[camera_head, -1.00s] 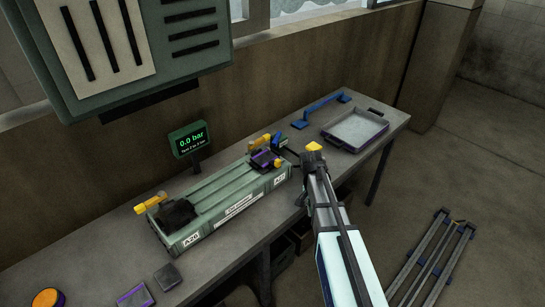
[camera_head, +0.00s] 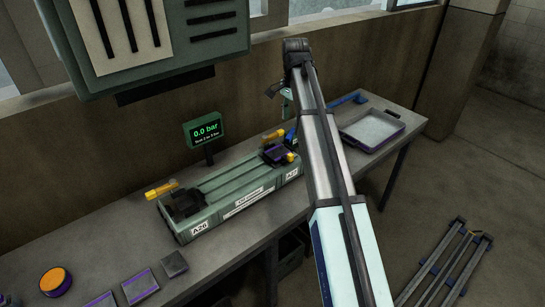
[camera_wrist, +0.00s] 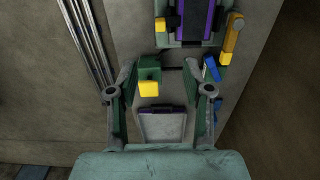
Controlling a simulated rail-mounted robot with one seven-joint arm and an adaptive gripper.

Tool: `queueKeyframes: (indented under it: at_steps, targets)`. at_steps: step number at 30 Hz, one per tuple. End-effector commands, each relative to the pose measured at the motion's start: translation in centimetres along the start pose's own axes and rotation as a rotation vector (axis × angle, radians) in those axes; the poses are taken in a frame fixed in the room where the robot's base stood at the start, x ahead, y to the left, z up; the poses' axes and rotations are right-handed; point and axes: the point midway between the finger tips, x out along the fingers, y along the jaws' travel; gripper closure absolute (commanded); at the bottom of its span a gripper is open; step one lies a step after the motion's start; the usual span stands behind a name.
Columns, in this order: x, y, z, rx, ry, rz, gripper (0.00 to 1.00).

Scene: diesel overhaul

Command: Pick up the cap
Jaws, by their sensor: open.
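Which part is the cap is not certain. One dark block (camera_head: 186,203) sits on the near left end of the green test body (camera_head: 240,190), marked A26. Another dark block with a purple stripe (camera_head: 276,155) sits on its far end, marked A27; it also shows at the top of the wrist view (camera_wrist: 197,18). Beside these ends are yellow clamp handles (camera_head: 161,190). My gripper (camera_wrist: 160,92) is open and empty, high above the bench. The tray (camera_wrist: 143,132) and a green block with a yellow front (camera_wrist: 148,88) show below, between its fingers.
An orange-topped round part (camera_head: 55,281), a purple-edged plate (camera_head: 140,286) and a small dark plate (camera_head: 174,264) lie at the bench's left. The pressure display (camera_head: 206,131) reads 0.0 bar. A green cabinet (camera_head: 180,50) hangs above. A rail frame (camera_head: 446,265) lies on the floor.

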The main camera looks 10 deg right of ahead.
Motion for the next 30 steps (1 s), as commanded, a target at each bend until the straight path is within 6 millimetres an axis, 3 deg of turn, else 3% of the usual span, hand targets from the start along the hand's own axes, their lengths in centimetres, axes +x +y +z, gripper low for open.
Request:
queueKeyframes:
  at_steps: [5, 18, 30]
  targets:
    - [2.2, 0.2, 0.1, 0.001, -0.002, 0.002, 0.50]
    - [10.1, 0.1, 0.1, 0.000, -0.001, 0.001, 0.50]
    - [12.6, 0.0, 0.0, -0.001, -0.001, 0.001, 0.50]
